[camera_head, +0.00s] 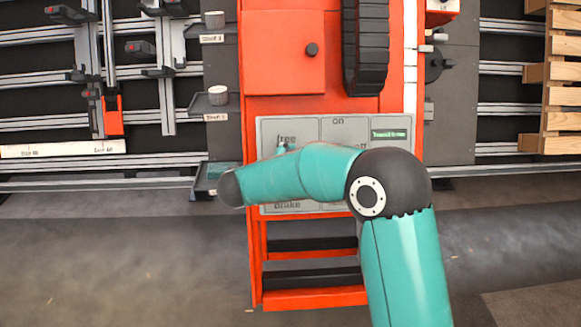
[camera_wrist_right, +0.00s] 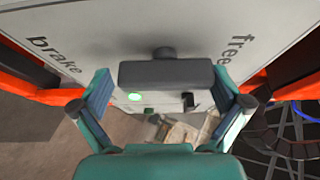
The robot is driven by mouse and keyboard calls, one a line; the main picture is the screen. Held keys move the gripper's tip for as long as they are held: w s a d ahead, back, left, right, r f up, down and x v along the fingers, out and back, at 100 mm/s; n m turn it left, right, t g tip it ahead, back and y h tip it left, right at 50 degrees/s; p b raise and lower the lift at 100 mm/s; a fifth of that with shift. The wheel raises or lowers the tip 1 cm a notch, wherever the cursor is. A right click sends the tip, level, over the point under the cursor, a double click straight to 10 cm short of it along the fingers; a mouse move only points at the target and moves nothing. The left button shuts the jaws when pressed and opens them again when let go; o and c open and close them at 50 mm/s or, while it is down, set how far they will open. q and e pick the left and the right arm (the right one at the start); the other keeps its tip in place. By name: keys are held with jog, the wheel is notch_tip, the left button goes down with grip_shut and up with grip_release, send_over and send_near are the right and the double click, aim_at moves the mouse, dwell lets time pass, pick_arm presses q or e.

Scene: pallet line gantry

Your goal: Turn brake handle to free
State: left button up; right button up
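In the right wrist view the brake handle is a dark, blunt bar (camera_wrist_right: 165,74) on a round stub, standing out from a grey panel (camera_wrist_right: 120,30). The word "brake" is at its left and "free" at its right. My right gripper (camera_wrist_right: 160,84) is open, with one teal finger on each side of the bar and a gap at both ends. In the head view my right arm crosses the front of the grey panel (camera_head: 290,128). It hides the handle and most of the gripper; "free" shows above the arm and "brake" below. My left gripper is not in view.
The panel sits on an orange cabinet (camera_head: 283,60) with dark steps (camera_head: 310,278) below. Small shelves with cups (camera_head: 219,96) stand at its left, and a wooden pallet stack (camera_head: 563,70) at the right. Floor at left is clear.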

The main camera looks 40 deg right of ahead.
jog(key=shift+a+r, duration=0.1)
jog(key=shift+r, duration=0.05)
jog(key=shift+a+r, duration=0.15)
jog(key=shift+a, duration=0.05)
jog(key=v, duration=1.1)
jog(key=shift+s+a, duration=0.15)
